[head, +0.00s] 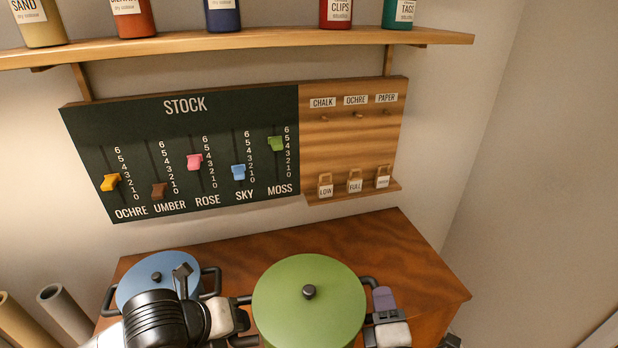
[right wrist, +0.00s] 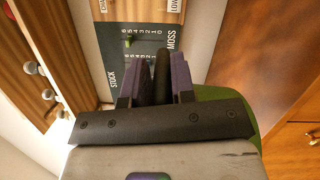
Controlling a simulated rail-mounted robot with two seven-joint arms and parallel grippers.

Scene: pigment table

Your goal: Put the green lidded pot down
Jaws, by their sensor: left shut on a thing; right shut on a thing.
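The green lidded pot (head: 300,322) has a flat green lid with a black knob and dark side handles. It is level, over the front of the wooden table. I cannot tell whether its base touches the table. My left gripper (head: 243,313) is shut on its left handle. My right gripper (head: 381,305) is shut on its right handle. In the right wrist view the dark handle sits between the fingers of my right gripper (right wrist: 155,78), and a strip of the green pot (right wrist: 252,104) shows behind. The pot's lower side is hidden.
A blue lidded pot (head: 135,279) stands at the table's left, partly behind my left arm. The wooden table (head: 425,262) is bare at the right and behind the green pot. A stock board (head: 190,150) hangs on the wall, under a shelf (head: 270,38) of jars. Rolled tubes (head: 62,312) stand at lower left.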

